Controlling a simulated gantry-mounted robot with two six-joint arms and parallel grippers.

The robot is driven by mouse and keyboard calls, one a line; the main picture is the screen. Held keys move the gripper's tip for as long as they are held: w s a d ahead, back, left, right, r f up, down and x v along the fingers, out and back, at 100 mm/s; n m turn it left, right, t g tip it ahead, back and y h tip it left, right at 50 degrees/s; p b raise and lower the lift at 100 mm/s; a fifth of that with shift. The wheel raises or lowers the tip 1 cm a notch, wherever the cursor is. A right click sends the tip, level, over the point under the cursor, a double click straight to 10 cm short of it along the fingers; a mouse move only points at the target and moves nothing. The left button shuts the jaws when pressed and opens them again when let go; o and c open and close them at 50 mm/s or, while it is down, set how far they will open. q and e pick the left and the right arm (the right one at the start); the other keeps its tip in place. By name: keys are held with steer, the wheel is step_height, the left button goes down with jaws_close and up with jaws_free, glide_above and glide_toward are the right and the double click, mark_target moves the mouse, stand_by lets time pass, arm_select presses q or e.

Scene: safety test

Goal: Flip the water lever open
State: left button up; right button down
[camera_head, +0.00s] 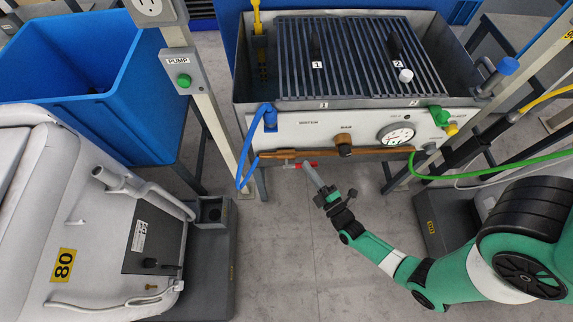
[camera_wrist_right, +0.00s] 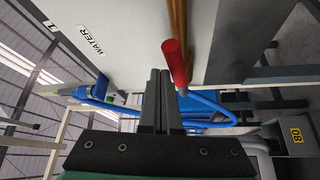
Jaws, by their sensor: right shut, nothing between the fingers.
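The water lever (camera_head: 312,164) is a small red handle on the copper pipe (camera_head: 270,154) below the front panel. In the head view it lies roughly along the pipe. In the right wrist view the red lever (camera_wrist_right: 175,62) is large, just right of my fingertips, with the WATER label (camera_wrist_right: 91,39) on the panel to the left. My right gripper (camera_head: 306,168) is shut and empty, its tips close beside the lever. I cannot tell whether they touch it. The fingers also show in the right wrist view (camera_wrist_right: 159,76). My left gripper is not in view.
The panel carries a brown knob (camera_head: 344,146), a round gauge (camera_head: 397,135) and a green valve handle (camera_head: 439,115). A blue hose (camera_head: 246,150) hangs left of the lever. A blue bin (camera_head: 140,125) and a white machine marked 80 (camera_head: 85,215) stand left. The floor below is clear.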

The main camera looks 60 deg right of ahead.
steer(key=shift+s+f+m+h+b, duration=0.25)
steer(key=shift+f+m+h+b, duration=0.25)
steer(key=shift+f+m+b, duration=0.45)
steer(key=shift+f, duration=0.15)
step_height(320, 180, up, 5)
steer(key=p, duration=0.4)
steer(key=s+a+f, duration=0.4)
steer(key=a+f, duration=0.1)
steer(key=a, duration=0.3)
steer(key=shift+s, duration=0.2)
steer(key=shift+r, duration=0.1)
